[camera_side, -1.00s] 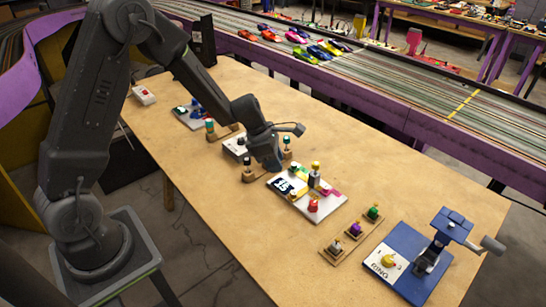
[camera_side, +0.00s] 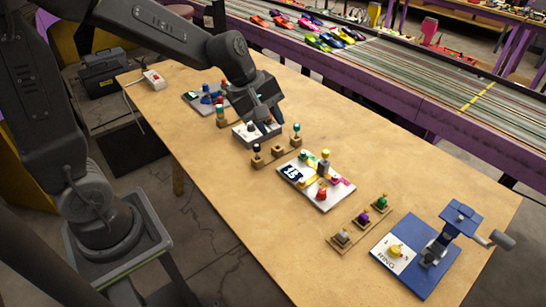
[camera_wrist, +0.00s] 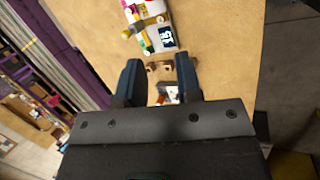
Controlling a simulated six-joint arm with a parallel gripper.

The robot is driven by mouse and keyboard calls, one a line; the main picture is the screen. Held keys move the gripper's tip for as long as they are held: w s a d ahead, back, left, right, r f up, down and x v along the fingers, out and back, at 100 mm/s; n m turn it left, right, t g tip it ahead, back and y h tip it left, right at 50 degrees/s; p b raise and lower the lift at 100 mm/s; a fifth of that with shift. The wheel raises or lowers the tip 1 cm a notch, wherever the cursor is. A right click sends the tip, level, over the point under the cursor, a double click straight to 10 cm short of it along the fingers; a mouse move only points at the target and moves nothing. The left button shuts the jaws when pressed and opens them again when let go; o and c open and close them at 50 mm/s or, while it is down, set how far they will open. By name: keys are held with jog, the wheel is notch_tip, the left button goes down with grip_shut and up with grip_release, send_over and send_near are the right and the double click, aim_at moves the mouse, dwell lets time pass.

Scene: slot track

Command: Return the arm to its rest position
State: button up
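My gripper (camera_side: 262,112) hangs over the wooden table (camera_side: 225,185), just above or beside a white box (camera_side: 243,137). The side view does not show clearly whether it touches the box. In the wrist view my gripper (camera_wrist: 158,70) has its two dark fingers apart, with nothing held between them. A small wooden holder (camera_wrist: 158,67) shows beyond the fingertips.
A white board marked 15 (camera_side: 293,172) carries several coloured pieces. Wooden holders (camera_side: 278,150) stand near my gripper. A row of coloured pieces (camera_side: 361,220) and a blue-and-white board (camera_side: 420,270) lie to the right. The near left tabletop is clear.

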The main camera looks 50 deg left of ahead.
jog(key=s+r+m+t+y, duration=0.1)
jog(key=s+r+m, duration=0.2)
jog(key=s+m, duration=0.4)
jog(key=s+r+m+y, duration=0.1)
jog(key=s+r+m, duration=0.3)
jog(key=s+m, duration=0.4)
jog(key=shift+s+a+t+y, duration=0.15)
jog(key=shift+s+t+y, duration=0.25)
jog(key=shift+s, duration=0.45)
